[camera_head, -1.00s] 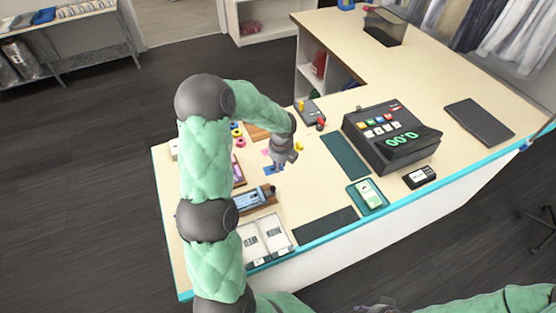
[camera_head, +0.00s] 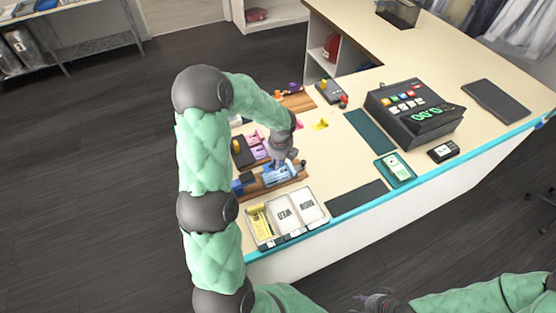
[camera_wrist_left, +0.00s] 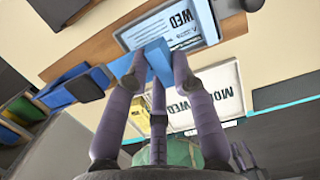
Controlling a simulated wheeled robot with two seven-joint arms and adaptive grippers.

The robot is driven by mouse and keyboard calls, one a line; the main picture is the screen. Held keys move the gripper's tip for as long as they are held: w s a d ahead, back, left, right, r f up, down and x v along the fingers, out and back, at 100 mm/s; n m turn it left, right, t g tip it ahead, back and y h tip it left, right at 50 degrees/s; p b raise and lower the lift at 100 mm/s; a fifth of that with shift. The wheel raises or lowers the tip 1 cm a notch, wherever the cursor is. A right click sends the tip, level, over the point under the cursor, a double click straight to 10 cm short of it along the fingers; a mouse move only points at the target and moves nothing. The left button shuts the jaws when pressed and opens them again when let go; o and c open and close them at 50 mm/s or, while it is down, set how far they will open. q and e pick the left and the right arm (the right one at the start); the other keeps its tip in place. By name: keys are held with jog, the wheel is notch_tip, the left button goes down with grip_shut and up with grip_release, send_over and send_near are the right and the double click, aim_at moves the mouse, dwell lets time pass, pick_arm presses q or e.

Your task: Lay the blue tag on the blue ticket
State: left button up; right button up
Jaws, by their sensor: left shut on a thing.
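My left gripper (camera_head: 289,160) is shut on the blue tag (camera_wrist_left: 153,58), a small flat blue piece between its fingertips in the left wrist view. In the head view the fingers mostly hide the tag. The blue ticket (camera_wrist_left: 190,28), a pale blue card marked WED, lies on a wooden board (camera_wrist_left: 232,28); in the head view the ticket (camera_head: 274,176) is partly covered by my gripper. The tag appears over the ticket's near edge; I cannot tell whether they touch. My right gripper (camera_head: 376,302) is at the bottom edge, away from the counter, its fingers unclear.
A pink ticket and a purple ticket (camera_head: 254,150) lie behind the board. A tray with white cards marked MON and WED and a yellow card (camera_head: 261,224) is in front. A yellow tag (camera_head: 320,125), a dark mat (camera_head: 357,197) and a cash register (camera_head: 412,110) are to the right.

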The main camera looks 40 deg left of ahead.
pick_arm(q)
jog(key=b, duration=0.3)
send_over(278, 175)
jog(key=f, duration=0.4)
jog(key=shift+s+d, duration=0.25)
jog(key=shift+f+b, duration=0.8)
jog(key=shift+f, duration=0.35)
jog(key=shift+f+p, duration=0.25)
jog(key=shift+p, duration=0.1)
dwell(0.4)
jog(key=o, duration=0.8)
jog(key=shift+c, duration=0.2)
jog(key=o, duration=0.4)
jog(key=shift+o, duration=0.2)
